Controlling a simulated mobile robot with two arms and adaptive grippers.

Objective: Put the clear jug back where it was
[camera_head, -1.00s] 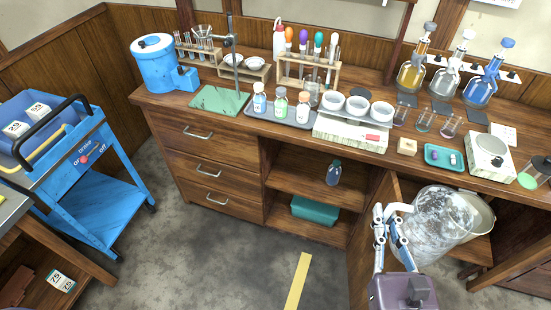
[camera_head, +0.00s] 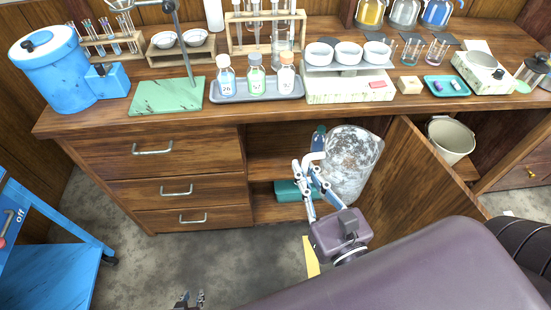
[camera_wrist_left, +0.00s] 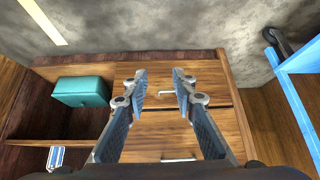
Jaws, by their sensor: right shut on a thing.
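The clear jug (camera_head: 352,165), a large mottled glassy vessel with a white handle, is in the head view in front of the open shelf compartment, left of the open cabinet door. My right gripper (camera_head: 308,178) is shut on the jug's handle at its left side. Whether the jug touches a shelf cannot be told. My left gripper (camera_head: 190,299) shows at the bottom edge of the head view, low over the floor. In the left wrist view it (camera_wrist_left: 160,78) is open and empty, facing the wooden drawers.
The open cabinet door (camera_head: 425,190) stands right of the jug. A teal box (camera_head: 286,191) on the lower shelf and a dark bottle (camera_head: 319,138) above it are partly covered. A pale bucket (camera_head: 450,139) stands behind the door. The counter (camera_head: 160,116) above is crowded with glassware.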

